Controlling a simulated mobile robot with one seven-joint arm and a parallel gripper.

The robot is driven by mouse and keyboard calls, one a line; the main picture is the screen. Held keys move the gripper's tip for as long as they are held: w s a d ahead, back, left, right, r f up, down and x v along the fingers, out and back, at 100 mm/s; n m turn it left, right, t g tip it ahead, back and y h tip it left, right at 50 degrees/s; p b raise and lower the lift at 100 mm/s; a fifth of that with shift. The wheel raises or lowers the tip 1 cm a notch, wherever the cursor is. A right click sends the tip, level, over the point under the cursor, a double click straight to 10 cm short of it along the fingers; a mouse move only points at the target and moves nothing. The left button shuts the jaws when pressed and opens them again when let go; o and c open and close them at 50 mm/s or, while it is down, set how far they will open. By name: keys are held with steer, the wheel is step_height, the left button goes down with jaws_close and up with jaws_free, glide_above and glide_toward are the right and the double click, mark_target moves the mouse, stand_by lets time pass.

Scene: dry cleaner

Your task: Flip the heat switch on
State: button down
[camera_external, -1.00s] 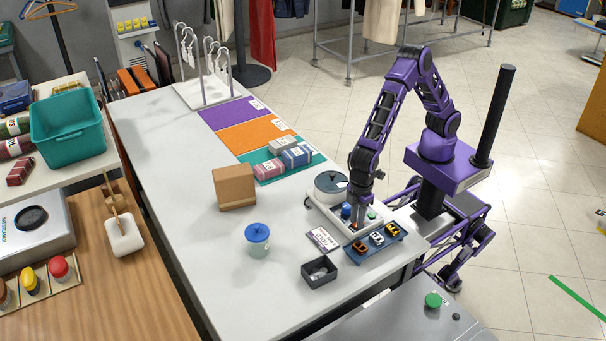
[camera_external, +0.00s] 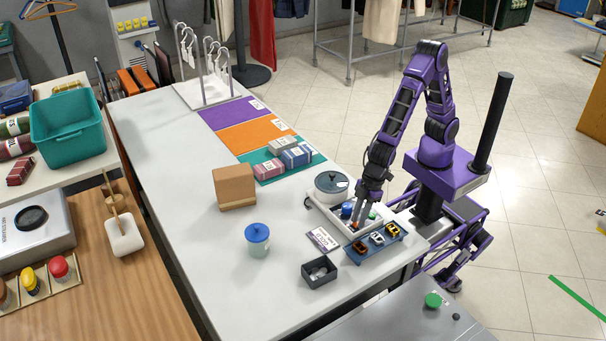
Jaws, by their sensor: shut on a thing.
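The white appliance (camera_external: 318,206) stands near the right edge of the grey table, with a round dark-lidded pot (camera_external: 332,184) at its back.
A blue tray (camera_external: 361,255) with several small switch-like or car-like pieces lies just in front of the appliance. A label card (camera_external: 323,239), a black box (camera_external: 319,271), a blue-lidded jar (camera_external: 257,240) and a cardboard box (camera_external: 234,187) stand nearby. The table's left side is clear.

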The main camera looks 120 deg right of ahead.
steer(key=c, duration=0.7)
jaws_free()
steer(key=p+v, duration=0.3)
steer(key=v, duration=1.4)
steer(key=shift+r, duration=0.25)
